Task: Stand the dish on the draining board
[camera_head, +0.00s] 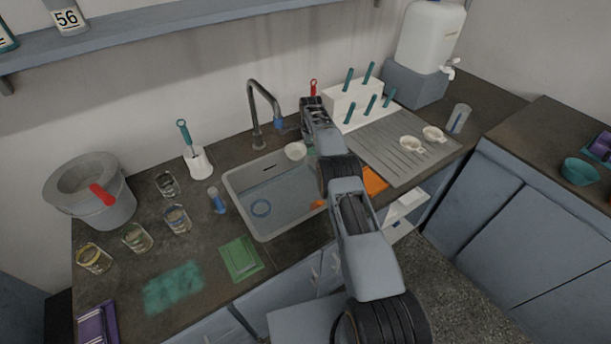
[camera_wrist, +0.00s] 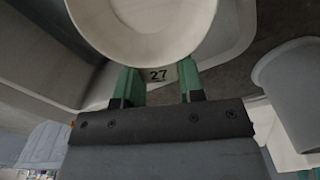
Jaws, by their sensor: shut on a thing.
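A small white dish (camera_wrist: 145,25) with a tab marked 27 is in my gripper (camera_wrist: 158,88). The gripper's green fingers are shut on the tab, with the round bowl beyond them. In the head view the dish (camera_head: 295,151) is over the back right part of the sink (camera_head: 233,199), left of my arm. The grey ribbed draining board (camera_head: 384,162) lies to the right of the sink and of my arm. My arm hides part of the sink's right side and the gripper itself is mostly hidden there.
Two pale dishes (camera_head: 411,143) (camera_head: 433,133) rest on the board's right part. A white block with teal-handled tools (camera_head: 352,97) stands behind the board. A tap (camera_head: 254,112) rises behind the sink. A clear cylinder (camera_head: 459,118) stands right of the board. The board's front middle looks clear.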

